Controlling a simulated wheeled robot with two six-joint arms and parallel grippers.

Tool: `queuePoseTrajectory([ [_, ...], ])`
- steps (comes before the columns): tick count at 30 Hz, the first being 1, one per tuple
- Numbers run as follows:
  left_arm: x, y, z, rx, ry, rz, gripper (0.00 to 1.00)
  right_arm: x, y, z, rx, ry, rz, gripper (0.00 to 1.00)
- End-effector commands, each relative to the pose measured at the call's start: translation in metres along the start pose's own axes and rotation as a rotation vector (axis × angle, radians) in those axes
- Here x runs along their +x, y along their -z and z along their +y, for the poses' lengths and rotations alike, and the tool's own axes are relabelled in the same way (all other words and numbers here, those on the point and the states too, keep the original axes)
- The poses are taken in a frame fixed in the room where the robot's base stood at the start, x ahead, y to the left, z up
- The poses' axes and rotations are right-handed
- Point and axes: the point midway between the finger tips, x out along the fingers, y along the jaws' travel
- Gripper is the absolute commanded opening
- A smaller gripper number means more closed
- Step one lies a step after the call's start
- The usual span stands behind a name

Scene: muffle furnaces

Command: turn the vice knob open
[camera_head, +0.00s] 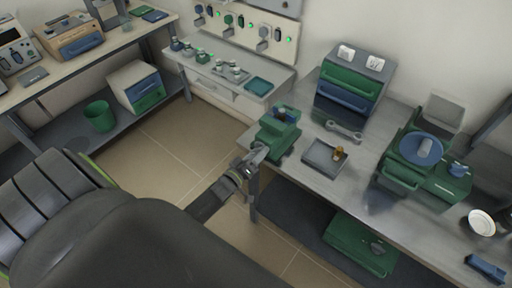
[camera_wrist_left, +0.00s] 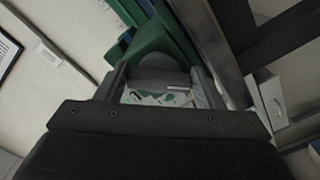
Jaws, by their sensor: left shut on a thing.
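The green vice (camera_head: 276,138) sits at the front left corner of the grey workbench. Its grey knob (camera_head: 259,152) faces the near side, over the bench's edge. My left gripper (camera_head: 252,160) is at the knob, its fingers shut on it. In the left wrist view the rounded grey knob (camera_wrist_left: 163,78) lies between the two fingers of the gripper (camera_wrist_left: 165,88), with the green vice body (camera_wrist_left: 155,38) beyond. The fingers partly hide the knob in the head view. My right gripper is not in view.
A wrench (camera_head: 344,131) and a grey tray (camera_head: 318,160) lie right of the vice. A green-and-blue drawer unit (camera_head: 350,88) stands behind. A bench leg (camera_head: 254,196) runs down close to my gripper. A green case (camera_head: 361,243) lies below the bench.

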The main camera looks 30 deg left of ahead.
Motion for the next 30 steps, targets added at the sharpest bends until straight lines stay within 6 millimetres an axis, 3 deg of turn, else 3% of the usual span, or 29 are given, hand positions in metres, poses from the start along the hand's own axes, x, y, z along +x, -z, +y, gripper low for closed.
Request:
queuePoseTrajectory([
  [12, -0.0014, -0.0013, 0.0000, -0.193, 0.005, -0.002, 0.39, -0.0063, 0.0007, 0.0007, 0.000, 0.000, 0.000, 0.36],
  [29, -0.0014, -0.0017, 0.0000, -0.223, 0.005, -0.002, 0.39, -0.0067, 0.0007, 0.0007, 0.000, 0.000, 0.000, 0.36],
  [30, -0.0014, -0.0016, 0.0000, -0.223, 0.005, -0.002, 0.66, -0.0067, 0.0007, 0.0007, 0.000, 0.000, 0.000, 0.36],
])
